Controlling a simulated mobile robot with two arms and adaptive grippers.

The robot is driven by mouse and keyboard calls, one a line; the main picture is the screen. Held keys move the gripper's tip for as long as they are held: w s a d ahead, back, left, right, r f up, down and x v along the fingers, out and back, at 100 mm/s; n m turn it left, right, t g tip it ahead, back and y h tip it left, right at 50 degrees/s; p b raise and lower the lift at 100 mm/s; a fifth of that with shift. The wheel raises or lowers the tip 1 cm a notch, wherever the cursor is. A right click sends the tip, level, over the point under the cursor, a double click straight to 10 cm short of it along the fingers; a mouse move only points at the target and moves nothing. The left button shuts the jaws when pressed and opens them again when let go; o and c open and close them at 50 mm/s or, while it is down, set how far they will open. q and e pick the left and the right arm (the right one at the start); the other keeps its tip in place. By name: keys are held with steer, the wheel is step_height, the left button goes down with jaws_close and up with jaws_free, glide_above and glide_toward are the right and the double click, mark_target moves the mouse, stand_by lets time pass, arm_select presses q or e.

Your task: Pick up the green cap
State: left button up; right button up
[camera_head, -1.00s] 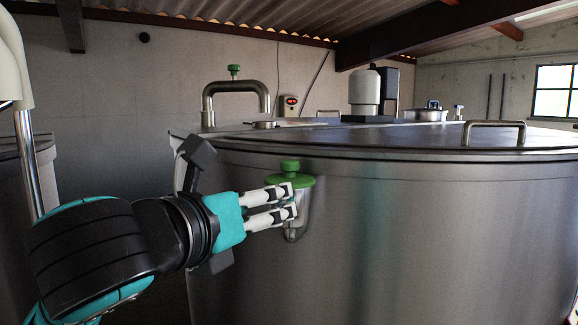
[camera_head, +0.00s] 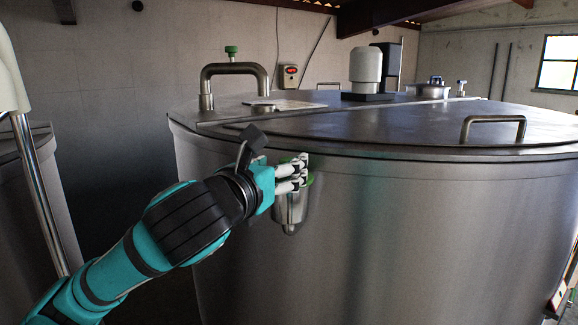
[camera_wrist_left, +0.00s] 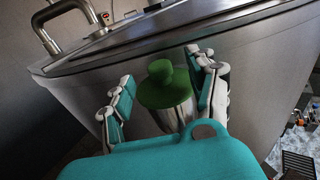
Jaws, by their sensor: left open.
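The green cap (camera_wrist_left: 165,86) has a round knob on a wider disc. It sits on top of a small metal cup (camera_head: 289,212) on the side of the big steel tank. In the left wrist view the cap lies between the two sides of my open left gripper (camera_wrist_left: 163,92), with gaps on both sides. In the head view my left gripper (camera_head: 297,174) is in front of the cap and hides most of it; only green edges (camera_head: 310,180) show. My right gripper is not in view.
The steel tank (camera_head: 400,220) fills the right side. Another tank (camera_head: 40,190) is at the left.

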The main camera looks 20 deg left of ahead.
mark_target(288, 159)
arm_select(q)
steer(key=w+p, duration=0.3)
steer(key=w, duration=0.2)
steer(key=shift+f, duration=0.2)
steer(key=shift+w+f, duration=0.1)
steer(key=shift+w, duration=0.1)
steer(key=shift+s, duration=0.1)
steer(key=c, duration=0.4)
jaws_close()
